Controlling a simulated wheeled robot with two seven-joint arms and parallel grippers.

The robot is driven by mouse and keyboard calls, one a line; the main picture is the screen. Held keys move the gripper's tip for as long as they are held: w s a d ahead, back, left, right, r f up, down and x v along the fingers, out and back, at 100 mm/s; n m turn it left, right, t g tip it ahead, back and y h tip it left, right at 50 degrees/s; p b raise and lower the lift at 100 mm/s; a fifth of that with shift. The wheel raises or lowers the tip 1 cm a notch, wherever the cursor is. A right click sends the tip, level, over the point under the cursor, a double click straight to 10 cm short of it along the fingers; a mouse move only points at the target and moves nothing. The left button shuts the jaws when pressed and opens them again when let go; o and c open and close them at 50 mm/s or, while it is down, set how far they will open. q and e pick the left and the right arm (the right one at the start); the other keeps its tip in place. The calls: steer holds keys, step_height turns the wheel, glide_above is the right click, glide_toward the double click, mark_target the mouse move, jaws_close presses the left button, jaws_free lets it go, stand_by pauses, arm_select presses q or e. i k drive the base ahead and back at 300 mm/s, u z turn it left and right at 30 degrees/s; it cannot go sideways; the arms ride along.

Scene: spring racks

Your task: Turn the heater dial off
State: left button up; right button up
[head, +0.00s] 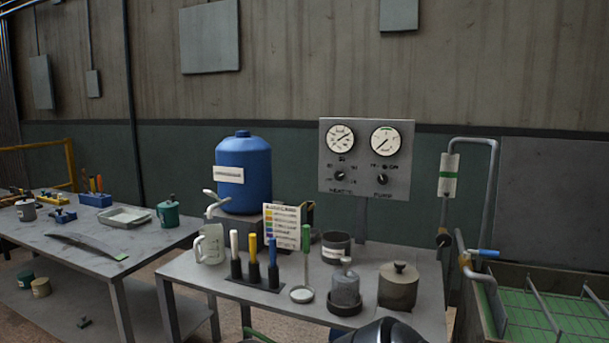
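The heater dial (339,176) is a small dark knob at the lower left of a grey panel (364,202) behind the near table. Lettering under it seems to read HEATER. Its pointer is too small to read surely. A similar pump dial (383,179) sits to its right. Two round white gauges are above, the left gauge (341,139) and the right gauge (385,141). Neither gripper can be made out. A dark rounded shape, possibly part of my arm, cuts into the bottom edge right of centre.
A blue tank (244,175) stands behind. Pipes and a green-railed basin (540,315) are at right.

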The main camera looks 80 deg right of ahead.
mark_target(340, 175)
steer(key=z, duration=0.95)
steer(key=i, duration=1.25)
steer(key=z, duration=1.2)
